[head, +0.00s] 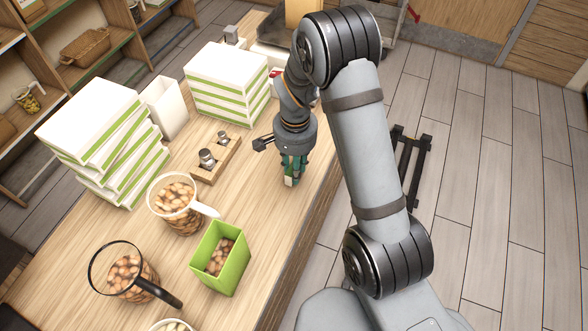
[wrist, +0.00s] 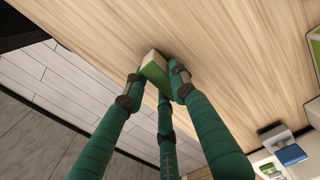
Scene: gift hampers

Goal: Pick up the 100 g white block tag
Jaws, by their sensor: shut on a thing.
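The block tag (wrist: 155,64), small with a whitish face and a green face, is between my gripper's green fingers in the wrist view. My gripper (wrist: 157,82) is shut on it. In the head view my gripper (head: 293,168) points down over the wooden table near its right edge. The block's pale and green lower end (head: 289,181) shows below the fingertips. The fingers hide the rest. It is at or just above the table top; I cannot tell whether it touches. No weight marking is readable.
A wooden holder (head: 214,166) with metal weights stands left of my gripper. A green box (head: 221,262) of nuts and two nut-filled scoops or jugs (head: 176,199) (head: 129,278) stand in front. White-and-green box stacks (head: 228,83) (head: 104,140) are behind and left. The table's right edge is close.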

